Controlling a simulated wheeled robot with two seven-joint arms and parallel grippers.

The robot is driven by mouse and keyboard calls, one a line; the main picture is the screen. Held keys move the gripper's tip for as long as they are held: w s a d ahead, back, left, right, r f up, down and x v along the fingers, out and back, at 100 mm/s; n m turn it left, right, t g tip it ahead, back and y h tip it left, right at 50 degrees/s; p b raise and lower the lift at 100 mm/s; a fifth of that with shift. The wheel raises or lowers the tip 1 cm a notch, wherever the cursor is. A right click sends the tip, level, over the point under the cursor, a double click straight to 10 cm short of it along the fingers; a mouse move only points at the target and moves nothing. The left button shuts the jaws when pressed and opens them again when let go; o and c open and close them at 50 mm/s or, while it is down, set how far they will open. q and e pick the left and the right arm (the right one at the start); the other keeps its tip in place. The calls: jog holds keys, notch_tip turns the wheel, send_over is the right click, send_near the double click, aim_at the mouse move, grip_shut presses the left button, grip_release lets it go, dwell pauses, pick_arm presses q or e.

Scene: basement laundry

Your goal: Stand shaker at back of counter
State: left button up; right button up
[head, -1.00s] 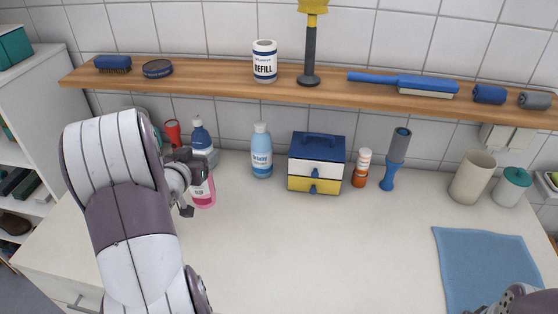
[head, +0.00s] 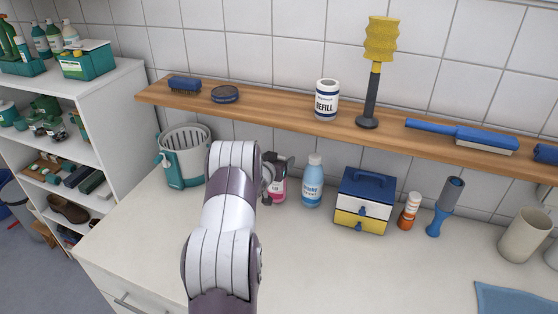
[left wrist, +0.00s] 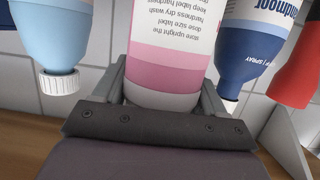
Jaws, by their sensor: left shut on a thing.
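My left gripper (head: 268,183) is shut on a pink bottle (head: 279,190) with a white label. They are near the back wall, left of a light blue bottle (head: 312,185). The left wrist view looks upside down and shows the pink bottle (left wrist: 172,50) between the fingers; its label text fits an upright bottle. I cannot tell whether its base touches the counter. An orange and white container (head: 409,211) stands at the back, right of the drawer box. I cannot tell which of these is the shaker. My right gripper is out of view.
The counter (head: 330,265) is clear in front. A small drawer box (head: 363,203), blue-handled tool (head: 443,208) and beige cup (head: 525,236) line the back. A wooden shelf (head: 280,116) overhangs. A dark blue spray bottle (left wrist: 252,42) is beside the grip.

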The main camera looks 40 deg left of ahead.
pick_arm(q)
jog(key=shift+w+a+f, duration=0.1)
jog(key=shift+w+f, duration=0.15)
jog(key=shift+f, duration=0.55)
jog(key=o, duration=1.2)
jog(key=shift+f, duration=0.1)
jog(key=o, duration=0.4)
